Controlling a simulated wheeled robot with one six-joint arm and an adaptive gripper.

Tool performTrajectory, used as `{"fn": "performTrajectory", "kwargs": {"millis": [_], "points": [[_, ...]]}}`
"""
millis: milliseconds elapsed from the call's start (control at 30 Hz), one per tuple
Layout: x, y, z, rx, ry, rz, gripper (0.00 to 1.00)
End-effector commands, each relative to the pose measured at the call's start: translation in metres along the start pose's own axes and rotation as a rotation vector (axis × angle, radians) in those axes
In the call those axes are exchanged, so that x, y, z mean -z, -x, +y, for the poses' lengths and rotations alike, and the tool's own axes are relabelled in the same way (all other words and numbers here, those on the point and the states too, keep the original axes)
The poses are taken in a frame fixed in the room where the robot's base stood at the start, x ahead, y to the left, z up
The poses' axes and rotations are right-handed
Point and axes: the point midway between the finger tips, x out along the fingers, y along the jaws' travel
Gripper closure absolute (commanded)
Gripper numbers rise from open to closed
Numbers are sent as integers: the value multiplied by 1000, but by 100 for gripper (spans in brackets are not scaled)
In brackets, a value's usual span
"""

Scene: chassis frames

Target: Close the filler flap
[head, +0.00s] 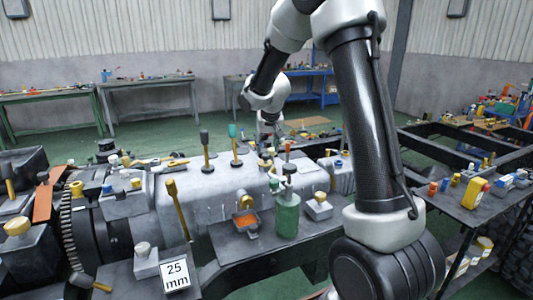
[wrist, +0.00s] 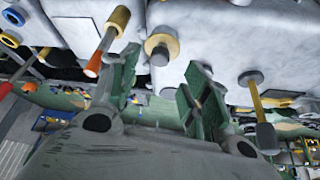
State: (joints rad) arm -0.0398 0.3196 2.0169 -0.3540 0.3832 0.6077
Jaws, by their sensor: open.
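My gripper (head: 268,128) is at the far side of the grey machine housing (head: 200,205) in the head view, small and partly lost among the parts there. In the wrist view my gripper (wrist: 164,72) has its two green fingers spread, with nothing held between them. A short yellow knob with a grey end (wrist: 161,47) stands on the pale housing just beyond the gap between the fingertips. I cannot tell for sure which part is the filler flap, or how far open it stands.
An orange-tipped handle (wrist: 107,40) rises left of the fingers, and a yellow-shafted lever with a dark end (wrist: 260,115) is to the right. In the head view, upright levers (head: 235,145), a green bottle (head: 287,215) and a "25 mm" sign (head: 176,276) crowd the housing.

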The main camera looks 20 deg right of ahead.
Motion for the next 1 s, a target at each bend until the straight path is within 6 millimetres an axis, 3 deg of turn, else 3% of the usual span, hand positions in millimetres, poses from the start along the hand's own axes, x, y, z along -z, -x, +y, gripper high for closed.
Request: {"fn": "performTrajectory", "kwargs": {"millis": [133, 333, 900, 1000], "points": [[1, 32, 0, 1, 0, 3, 53], [0, 54, 0, -1, 0, 0, 53], [0, 57, 1, -1, 11, -1, 53], [-11, 56, 5, -17, 75, -41, 53]]}}
